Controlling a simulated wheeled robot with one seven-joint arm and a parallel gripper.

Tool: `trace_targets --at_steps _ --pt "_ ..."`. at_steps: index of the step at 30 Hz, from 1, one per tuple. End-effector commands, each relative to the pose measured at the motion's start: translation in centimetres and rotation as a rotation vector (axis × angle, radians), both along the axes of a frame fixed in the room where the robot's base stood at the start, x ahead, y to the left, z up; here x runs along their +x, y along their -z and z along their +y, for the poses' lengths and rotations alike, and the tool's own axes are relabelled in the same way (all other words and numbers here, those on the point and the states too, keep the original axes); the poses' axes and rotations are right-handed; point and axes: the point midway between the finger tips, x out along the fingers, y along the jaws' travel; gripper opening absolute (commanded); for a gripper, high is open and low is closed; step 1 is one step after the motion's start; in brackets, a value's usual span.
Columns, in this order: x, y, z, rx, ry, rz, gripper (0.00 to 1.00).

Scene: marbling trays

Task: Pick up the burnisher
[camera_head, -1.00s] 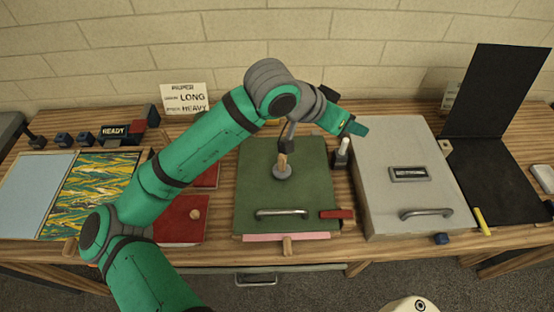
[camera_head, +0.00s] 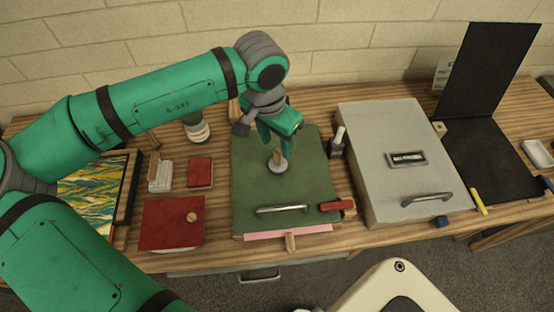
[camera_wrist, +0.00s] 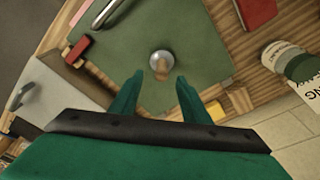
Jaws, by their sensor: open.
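The burnisher, which I take to be the wooden-handled tool with a round grey metal base (camera_head: 278,167), stands upright on the green board (camera_head: 250,190). In the wrist view its base (camera_wrist: 160,58) lies just beyond my fingertips, with the short wooden handle pointing toward me. My gripper (camera_head: 277,148) is open above and around the handle's top in the head view. In the wrist view the two green fingers (camera_wrist: 158,82) are spread to either side of the handle line, with nothing held. I cannot tell whether a finger touches the handle.
A red-handled tool (camera_head: 337,206) lies at the board's right edge, near a metal bar handle (camera_head: 282,210). A dark holder with a white item (camera_head: 337,145) stands right of the board, beside a large grey box (camera_head: 370,170). Red books (camera_head: 172,225) lie left.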

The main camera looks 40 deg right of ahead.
Motion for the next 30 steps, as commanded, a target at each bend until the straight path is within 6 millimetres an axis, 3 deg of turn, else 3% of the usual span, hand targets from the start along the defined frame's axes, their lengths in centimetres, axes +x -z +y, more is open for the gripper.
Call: trace_targets --at_steps 8,18,26,30 --pt "0.1 1.9 -0.4 0.001 0.002 0.0 0.42" --pt "0.8 5.9 -0.9 0.0 -0.005 0.0 0.42" --pt "0.8 6.2 -0.9 -0.002 -0.005 -0.001 0.42" --pt "0.8 6.2 -0.9 -0.002 -0.006 -0.001 0.14"
